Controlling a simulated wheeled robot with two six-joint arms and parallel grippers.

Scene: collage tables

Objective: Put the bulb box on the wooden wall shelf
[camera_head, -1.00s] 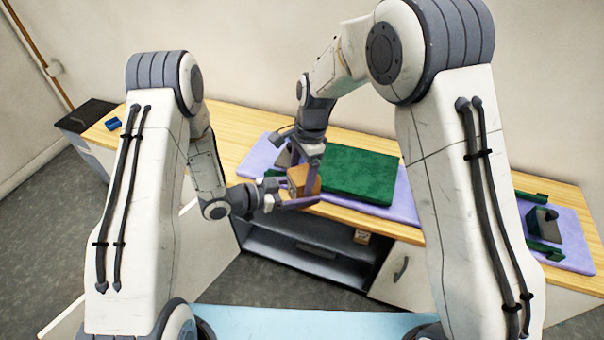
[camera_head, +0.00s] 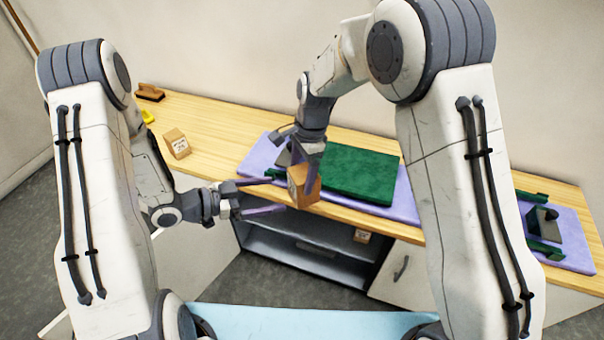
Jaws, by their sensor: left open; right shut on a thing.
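A small brown cardboard box (camera_head: 304,190) with a pale label hangs at the front edge of the worktop, above the open cabinet. I cannot read its label, so I cannot tell whether it is the bulb box. My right gripper (camera_head: 309,170) is shut on it from above; the fingers are partly hidden. My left gripper (camera_head: 277,193) is open, pointing right, with its fingertips just left of the box. Another brown box (camera_head: 176,143) with a label stands on the worktop at the left. I cannot make out a wooden wall shelf.
The wooden worktop (camera_head: 215,133) carries a lilac mat (camera_head: 258,155) with a green pad (camera_head: 358,175), and a grey-and-green device (camera_head: 543,225) at the right. A brush (camera_head: 150,92) lies at the far left.

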